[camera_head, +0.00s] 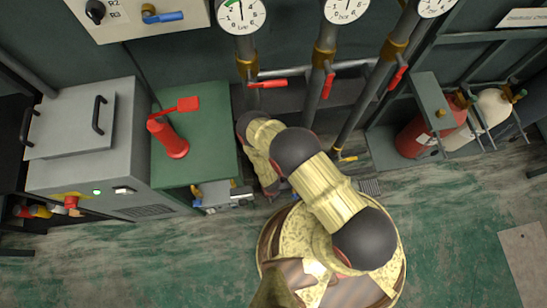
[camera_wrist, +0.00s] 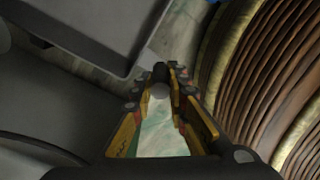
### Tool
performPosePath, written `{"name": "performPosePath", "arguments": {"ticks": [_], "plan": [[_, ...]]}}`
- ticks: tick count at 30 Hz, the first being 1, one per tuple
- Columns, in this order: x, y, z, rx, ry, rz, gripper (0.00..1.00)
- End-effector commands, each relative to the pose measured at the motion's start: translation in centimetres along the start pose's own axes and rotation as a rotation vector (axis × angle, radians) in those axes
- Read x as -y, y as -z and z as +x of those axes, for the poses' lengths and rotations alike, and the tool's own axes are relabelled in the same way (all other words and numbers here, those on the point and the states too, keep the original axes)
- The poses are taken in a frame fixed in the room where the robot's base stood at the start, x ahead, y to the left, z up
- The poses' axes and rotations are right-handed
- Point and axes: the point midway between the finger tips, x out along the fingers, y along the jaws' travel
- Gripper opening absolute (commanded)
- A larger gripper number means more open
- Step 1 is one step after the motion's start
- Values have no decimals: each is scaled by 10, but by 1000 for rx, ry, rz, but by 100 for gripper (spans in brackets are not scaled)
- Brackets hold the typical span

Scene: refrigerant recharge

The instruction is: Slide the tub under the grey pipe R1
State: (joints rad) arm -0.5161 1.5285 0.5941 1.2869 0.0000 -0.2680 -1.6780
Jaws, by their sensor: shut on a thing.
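In the wrist view my gripper (camera_wrist: 162,78) is closed at its tips around a small dark round piece (camera_wrist: 160,72). I cannot tell whether this piece belongs to the tub. A dark grey, box-like surface with a pale rim (camera_wrist: 126,62) lies to the upper left of the tips. It may be the tub or cabinet, which I cannot tell. In the head view my arm bends over the floor and hides the gripper, and no tub is clearly visible. Three grey pipes with gauges come down at the back: left (camera_head: 249,72), middle (camera_head: 318,82) and right (camera_head: 375,88). No R1 label is readable.
A grey cabinet (camera_head: 85,150) and a green cabinet (camera_head: 200,128) with a red lever (camera_head: 172,135) stand on the left. A valve with a blue handle (camera_head: 222,195) is beside my arm. Red (camera_head: 425,135) and white cylinders (camera_head: 492,108) stand right. Floor at right is mostly clear.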

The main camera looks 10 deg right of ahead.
Motion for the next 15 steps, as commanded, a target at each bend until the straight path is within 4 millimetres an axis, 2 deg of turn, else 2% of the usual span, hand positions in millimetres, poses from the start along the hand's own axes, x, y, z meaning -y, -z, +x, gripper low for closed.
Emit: {"name": "performPosePath", "arguments": {"ticks": [12, 13, 15], "plan": [[0, 2, 0, 0, 0, 0, 0], [0, 2, 0, 0, 0, 0, 16], [0, 2, 0, 0, 1, 0, 20]]}}
